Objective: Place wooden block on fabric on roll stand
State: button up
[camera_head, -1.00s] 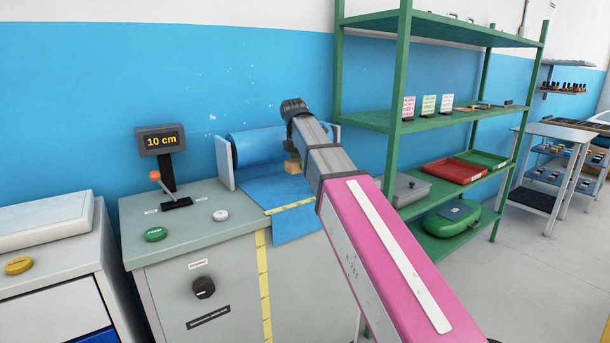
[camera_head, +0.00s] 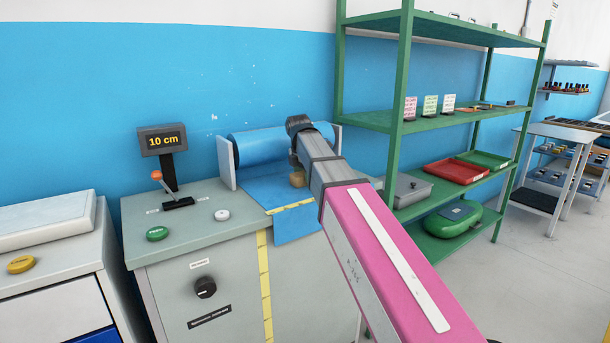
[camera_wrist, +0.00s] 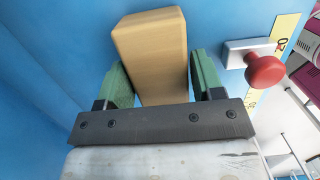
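The wooden block (camera_head: 297,180) is tan and boxy, partly behind my arm in the head view. It fills the space between the green finger pads in the wrist view (camera_wrist: 152,55). My gripper (camera_wrist: 163,80) is shut on it; in the head view my arm hides the fingers. The blue fabric (camera_head: 270,193) comes off the roll (camera_head: 262,147) on the roll stand (camera_head: 226,163) and hangs over the front edge of the grey cabinet. The block is low over the fabric near the roll; I cannot tell whether they touch.
A 10 cm display (camera_head: 162,141), an orange-knobbed lever (camera_head: 157,175) and green (camera_head: 157,234) and white (camera_head: 222,215) buttons are left of the fabric. A red knob (camera_wrist: 265,71) shows in the wrist view. A green shelf (camera_head: 398,115) stands close on the right.

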aim_at(301, 174)
jog(key=shift+o, duration=0.8)
notch_tip(301, 174, up, 12)
jog(key=s+a, duration=0.1)
jog(key=shift+a, duration=0.25)
jog(key=shift+d, duration=0.1)
